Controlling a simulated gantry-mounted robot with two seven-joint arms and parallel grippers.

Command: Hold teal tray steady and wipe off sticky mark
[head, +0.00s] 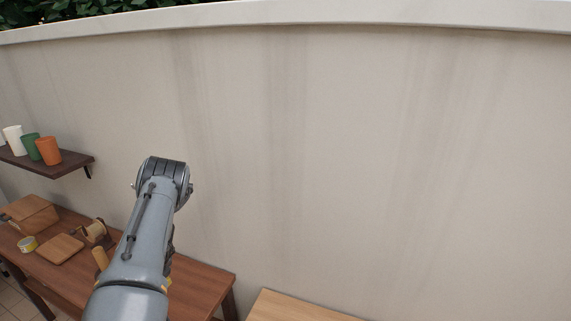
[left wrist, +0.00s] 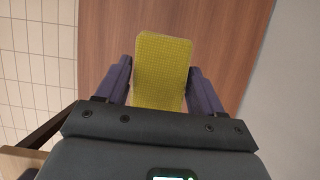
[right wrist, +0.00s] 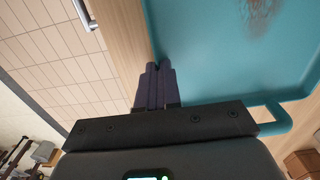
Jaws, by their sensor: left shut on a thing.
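A yellow textured sponge (left wrist: 163,65) is between the fingers of my left gripper (left wrist: 160,82), which is shut on it. The sponge is above a brown wooden surface. The teal tray (right wrist: 190,70) fills the upper right of the right wrist view, with a raised rim and a handle at its lower corner. A reddish-brown sticky mark (right wrist: 262,12) shows on the tray's floor, cut off by the top edge. My right gripper (right wrist: 160,68) is shut, its fingertips together beside the tray's near left rim. I cannot tell whether they touch it. The head view shows neither tray nor sponge.
In the head view, a brown wooden bench (head: 200,288) stands against a pale wall with a wooden box (head: 30,213), a board (head: 60,248) and a tape roll (head: 28,244). A shelf (head: 70,165) holds cups. A light wooden tabletop (head: 290,306) is at the bottom.

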